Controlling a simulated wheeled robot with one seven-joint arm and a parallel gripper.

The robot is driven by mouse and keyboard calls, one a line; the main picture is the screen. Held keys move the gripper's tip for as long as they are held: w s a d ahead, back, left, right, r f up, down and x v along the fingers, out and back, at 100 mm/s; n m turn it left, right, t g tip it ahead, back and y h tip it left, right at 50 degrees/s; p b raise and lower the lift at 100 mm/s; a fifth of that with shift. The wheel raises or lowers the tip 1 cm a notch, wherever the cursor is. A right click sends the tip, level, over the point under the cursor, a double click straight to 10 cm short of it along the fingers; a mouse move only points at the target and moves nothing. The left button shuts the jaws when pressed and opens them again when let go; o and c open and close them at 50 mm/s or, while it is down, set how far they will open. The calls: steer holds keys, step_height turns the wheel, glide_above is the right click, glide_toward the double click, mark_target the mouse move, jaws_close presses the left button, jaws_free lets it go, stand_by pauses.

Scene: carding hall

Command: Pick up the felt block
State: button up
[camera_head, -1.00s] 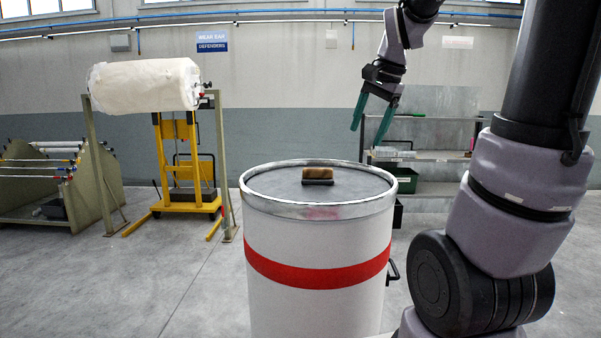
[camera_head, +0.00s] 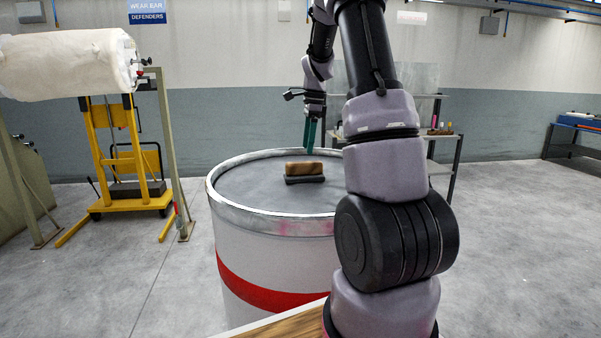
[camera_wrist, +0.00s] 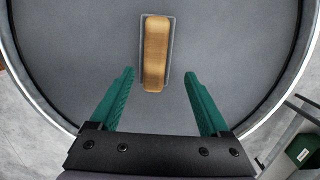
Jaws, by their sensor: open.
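The felt block (camera_head: 304,171) has a tan wooden top on a dark grey felt base. It lies on the grey top of a white drum (camera_head: 240,191) with a red band. In the wrist view the felt block (camera_wrist: 156,53) lies lengthwise, beyond the fingertips and about midway between them. My gripper (camera_head: 310,147) hangs above the drum top, beside the block in the head view. In the wrist view my gripper (camera_wrist: 160,76) has its two green fingers wide apart with nothing between them. My arm hides the right part of the drum.
The drum has a raised metal rim (camera_head: 256,217). A shelf rack (camera_head: 440,136) with small items stands behind on the right. A yellow lift (camera_head: 125,165) and a frame with a white roll (camera_head: 70,63) stand at the left. A green bin (camera_wrist: 303,147) shows beside the drum.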

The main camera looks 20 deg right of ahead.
mark_target(304, 162)
step_height(304, 162, down, 2)
steer(key=shift+a, duration=0.1)
steer(key=shift+s+a+f, duration=0.1)
steer(key=shift+a+f, duration=0.15)
steer(key=shift+f, duration=0.6)
steer(key=shift+s+a+f, duration=0.1)
steer(key=shift+a+f, duration=0.1)
steer(key=shift+f, duration=0.7)
steer(key=shift+a+f, duration=0.25)
steer(key=shift+f, duration=0.6)
jaws_close()
